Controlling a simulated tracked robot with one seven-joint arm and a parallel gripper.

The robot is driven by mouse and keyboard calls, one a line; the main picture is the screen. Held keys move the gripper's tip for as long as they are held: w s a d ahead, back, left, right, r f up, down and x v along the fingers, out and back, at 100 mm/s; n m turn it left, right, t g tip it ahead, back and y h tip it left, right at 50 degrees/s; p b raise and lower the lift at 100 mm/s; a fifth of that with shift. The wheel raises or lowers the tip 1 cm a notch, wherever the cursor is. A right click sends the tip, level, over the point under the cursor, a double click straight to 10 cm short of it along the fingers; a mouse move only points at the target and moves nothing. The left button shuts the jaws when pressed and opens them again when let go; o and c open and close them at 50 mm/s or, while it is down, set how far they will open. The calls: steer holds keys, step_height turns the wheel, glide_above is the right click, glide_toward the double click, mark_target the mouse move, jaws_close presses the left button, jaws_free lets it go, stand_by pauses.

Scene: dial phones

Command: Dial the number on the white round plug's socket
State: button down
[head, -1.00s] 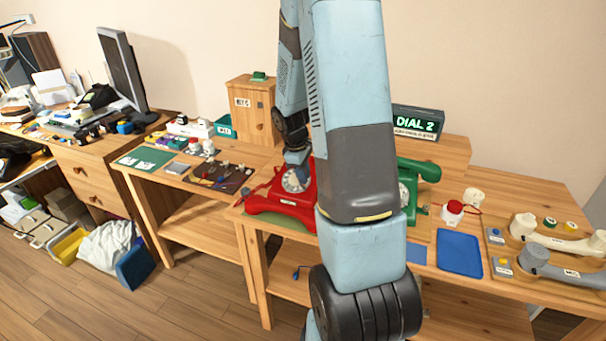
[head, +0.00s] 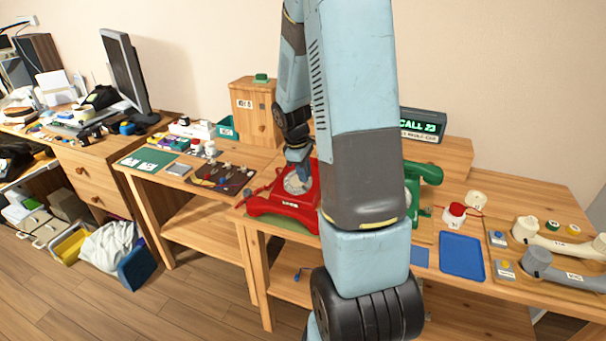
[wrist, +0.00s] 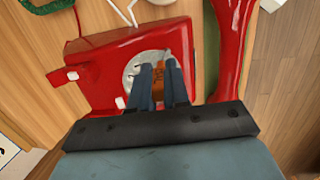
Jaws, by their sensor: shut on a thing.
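The red dial phone (head: 284,209) stands on the middle table, and its body also shows in the wrist view (wrist: 100,85). Its pale round dial (wrist: 131,71) is partly hidden by my fingers. My gripper (wrist: 160,72) reaches down onto the dial, its two dark fingers close together around an orange-brown piece (wrist: 159,72) at the dial. A dark board with sockets and plugs (head: 222,178) lies on the left table; which plug is the white round one I cannot tell. The lit sign (head: 422,125) reads CALL, its small line unclear.
A green dial phone (head: 413,190) stands right of my arm, partly hidden. A blue tray (head: 461,257), a red-topped white item (head: 455,214) and handsets (head: 560,243) lie at the right. A red handset (wrist: 230,45) lies beside the phone in the wrist view.

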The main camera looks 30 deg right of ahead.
step_height(320, 180, up, 6)
steer(key=s+a, duration=0.1)
steer(key=a, duration=0.1)
steer(key=shift+s, duration=0.35)
stand_by(1.2)
steer(key=shift+a, duration=0.15)
